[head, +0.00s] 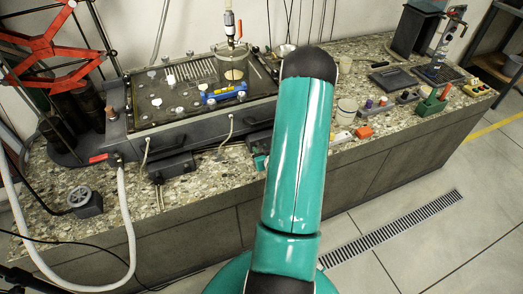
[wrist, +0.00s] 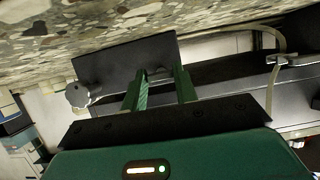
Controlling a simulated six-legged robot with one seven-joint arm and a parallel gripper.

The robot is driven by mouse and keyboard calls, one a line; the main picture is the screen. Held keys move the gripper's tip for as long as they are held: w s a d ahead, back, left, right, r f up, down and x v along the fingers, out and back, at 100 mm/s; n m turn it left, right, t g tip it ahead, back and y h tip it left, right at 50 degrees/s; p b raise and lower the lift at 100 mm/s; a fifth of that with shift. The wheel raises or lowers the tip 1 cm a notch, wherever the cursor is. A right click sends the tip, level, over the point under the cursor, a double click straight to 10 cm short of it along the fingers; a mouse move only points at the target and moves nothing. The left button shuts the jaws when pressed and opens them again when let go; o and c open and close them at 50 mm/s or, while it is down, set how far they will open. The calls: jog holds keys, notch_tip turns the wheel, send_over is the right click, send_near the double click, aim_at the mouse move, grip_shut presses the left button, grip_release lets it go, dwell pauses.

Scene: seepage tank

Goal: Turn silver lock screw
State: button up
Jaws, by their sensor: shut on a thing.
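A silver knob-shaped screw (wrist: 78,95) shows in the wrist view at the left end of a dark box (wrist: 118,62). My gripper (wrist: 162,78) has its two green fingers at the lower edge of this box, to the right of the screw and apart from it. The fingers are shut on the dark box, with their tips partly hidden against it. In the head view my arm covers most of this area, and a teal bit of my gripper (head: 260,162) shows beside the arm. I cannot make out the silver screw there.
The seepage tank (head: 120,128) stands on the speckled counter (head: 225,170), with a blue-yellow level (head: 224,93) on top. A similar dark box (head: 172,167) sits left of my arm. A white hose (head: 128,215) hangs over the front. Tools and cups crowd the right side.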

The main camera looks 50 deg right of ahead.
jog(key=shift+w, duration=0.1)
jog(key=o, duration=1)
jog(key=shift+s+a+r, duration=0.1)
jog(key=shift+s, duration=0.1)
